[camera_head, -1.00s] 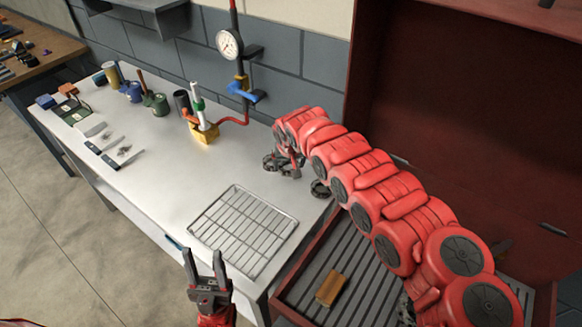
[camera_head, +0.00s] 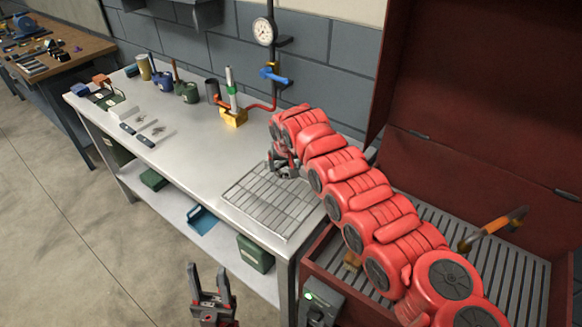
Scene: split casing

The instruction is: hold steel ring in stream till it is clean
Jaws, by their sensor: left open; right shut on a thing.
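My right gripper (camera_head: 281,160) is shut on a small dark thing at the far right part of the bench, just beyond the wire rack. The gripper and my red arm partly hide it. A dark grey ring-like shape, perhaps the steel ring (camera_head: 287,172), shows at the fingers; its dirt is too small to make out. My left gripper (camera_head: 209,285) is open and empty in front of the bench, pointing up. The red washer (camera_head: 470,130) stands open at the right with a slatted grate (camera_head: 520,285). An orange and black nozzle (camera_head: 495,229) sticks up over the grate. No stream shows.
A wire rack (camera_head: 262,207) lies on the steel bench (camera_head: 165,185). A yellow block fixture (camera_head: 234,117), a gauge (camera_head: 264,31) and several jars and small parts stand further back. A brown block (camera_head: 352,260) on the grate is partly hidden by my arm. A grey control box (camera_head: 320,303) sits at the washer's front.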

